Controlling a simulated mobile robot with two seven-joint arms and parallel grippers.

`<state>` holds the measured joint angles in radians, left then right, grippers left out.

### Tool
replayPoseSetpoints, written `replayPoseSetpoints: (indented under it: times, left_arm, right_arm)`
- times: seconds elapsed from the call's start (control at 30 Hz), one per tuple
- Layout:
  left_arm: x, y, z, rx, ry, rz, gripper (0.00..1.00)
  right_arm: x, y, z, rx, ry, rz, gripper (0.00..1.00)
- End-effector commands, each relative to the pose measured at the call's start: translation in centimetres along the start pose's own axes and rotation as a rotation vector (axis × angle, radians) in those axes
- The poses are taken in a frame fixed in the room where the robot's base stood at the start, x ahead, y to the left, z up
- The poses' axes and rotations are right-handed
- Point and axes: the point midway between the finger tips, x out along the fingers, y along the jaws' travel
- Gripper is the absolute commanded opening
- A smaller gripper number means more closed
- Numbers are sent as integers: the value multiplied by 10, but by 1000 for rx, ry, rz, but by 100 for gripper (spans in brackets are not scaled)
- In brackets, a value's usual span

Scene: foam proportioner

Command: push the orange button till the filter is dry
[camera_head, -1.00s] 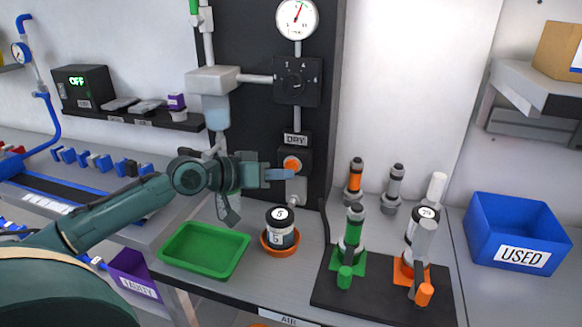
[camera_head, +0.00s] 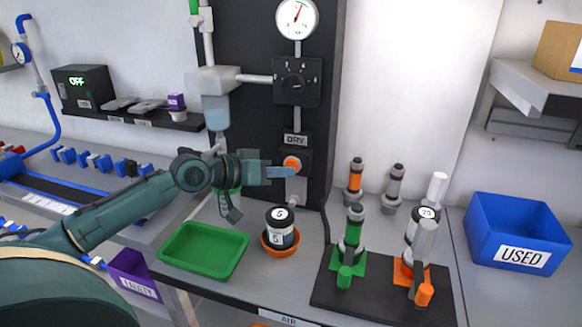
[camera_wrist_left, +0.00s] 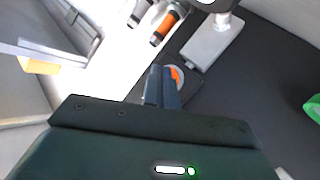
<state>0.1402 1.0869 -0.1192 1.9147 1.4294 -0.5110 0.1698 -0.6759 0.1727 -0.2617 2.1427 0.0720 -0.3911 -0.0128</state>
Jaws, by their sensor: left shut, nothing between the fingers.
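The orange button (camera_head: 292,163) sits on a grey box under the "DRY" label (camera_head: 295,140), on the black panel. My left gripper (camera_head: 293,172) is shut and empty, its fingertips at the button's lower part in the head view. In the left wrist view the shut fingers (camera_wrist_left: 162,88) overlap the orange button (camera_wrist_left: 177,76), hiding part of it. I cannot tell whether the button is pressed in. A clear grey filter bowl (camera_head: 216,112) hangs from a grey housing at the panel's left edge. My right gripper is not in view.
Below the button stands a jar marked 5 (camera_head: 280,228) in an orange dish. A green tray (camera_head: 204,250) lies to its left. A black mat (camera_head: 385,290) with green and orange fittings lies right. A blue "USED" bin (camera_head: 520,232) stands far right.

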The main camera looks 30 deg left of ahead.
Motion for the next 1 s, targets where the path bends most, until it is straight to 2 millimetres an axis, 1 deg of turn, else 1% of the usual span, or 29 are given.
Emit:
replayPoseSetpoints:
  times: [1.0]
  left_arm:
    - [6, -5, -4, 1, -1, -1, 0]
  right_arm:
    - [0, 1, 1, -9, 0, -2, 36]
